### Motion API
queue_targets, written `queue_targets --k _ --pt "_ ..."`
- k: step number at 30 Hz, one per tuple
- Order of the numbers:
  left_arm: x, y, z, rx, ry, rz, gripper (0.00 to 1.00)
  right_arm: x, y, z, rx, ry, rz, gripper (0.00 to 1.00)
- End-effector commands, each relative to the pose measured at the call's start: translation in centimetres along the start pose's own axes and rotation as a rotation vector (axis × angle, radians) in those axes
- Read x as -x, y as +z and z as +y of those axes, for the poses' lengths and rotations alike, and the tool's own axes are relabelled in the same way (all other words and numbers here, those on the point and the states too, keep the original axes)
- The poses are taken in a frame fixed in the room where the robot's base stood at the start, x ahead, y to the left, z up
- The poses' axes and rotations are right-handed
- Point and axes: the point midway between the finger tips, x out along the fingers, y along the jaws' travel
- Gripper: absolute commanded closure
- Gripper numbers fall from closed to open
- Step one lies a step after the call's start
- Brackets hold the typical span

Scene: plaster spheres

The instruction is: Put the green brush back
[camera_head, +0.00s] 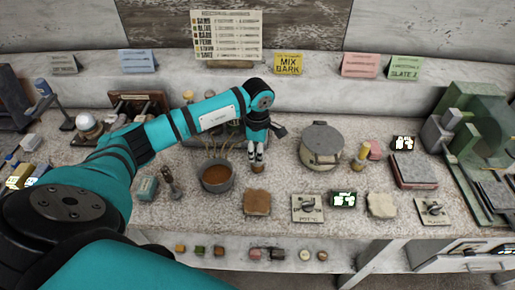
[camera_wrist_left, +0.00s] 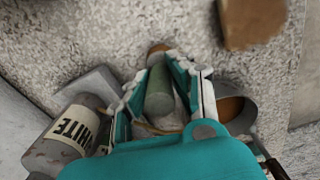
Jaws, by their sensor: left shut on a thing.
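My left gripper (camera_head: 256,158) points down over the counter, just right of a grey pot (camera_head: 216,187) with brown contents and thin sticks standing in it. In the left wrist view its fingers (camera_wrist_left: 160,88) are shut on a green cylinder, which looks like the green brush (camera_wrist_left: 159,97). A brown end (camera_wrist_left: 158,48) shows beyond the fingertips. In the head view the fingers hide most of the brush, and a small brown part (camera_head: 257,168) shows below them. I cannot tell whether it touches the counter. My right gripper is not in view.
A lidded grey pot (camera_head: 321,146) stands to the right. A brown square piece (camera_head: 257,202) lies in front of the gripper. The shelf behind carries a MIX BARK card (camera_head: 289,63).

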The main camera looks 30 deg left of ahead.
Motion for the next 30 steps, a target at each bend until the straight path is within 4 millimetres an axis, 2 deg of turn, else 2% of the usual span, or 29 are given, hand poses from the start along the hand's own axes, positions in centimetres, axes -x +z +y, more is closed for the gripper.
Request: queue_targets --k 10,11,16,25,30 --pt "-0.5 0.0 0.0 0.000 0.002 0.000 1.00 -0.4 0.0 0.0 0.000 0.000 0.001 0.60" --pt "-0.5 0.0 0.0 0.001 0.002 0.000 0.77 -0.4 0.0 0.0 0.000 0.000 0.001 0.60" --pt "-0.4 0.0 0.0 0.001 0.002 0.000 0.55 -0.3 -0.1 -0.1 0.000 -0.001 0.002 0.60" --pt "-0.1 0.0 0.0 0.001 0.002 0.000 0.55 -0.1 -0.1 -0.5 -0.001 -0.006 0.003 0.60" --pt "1.5 0.0 0.2 0.001 0.007 -0.001 0.55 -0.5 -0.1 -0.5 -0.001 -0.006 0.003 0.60"
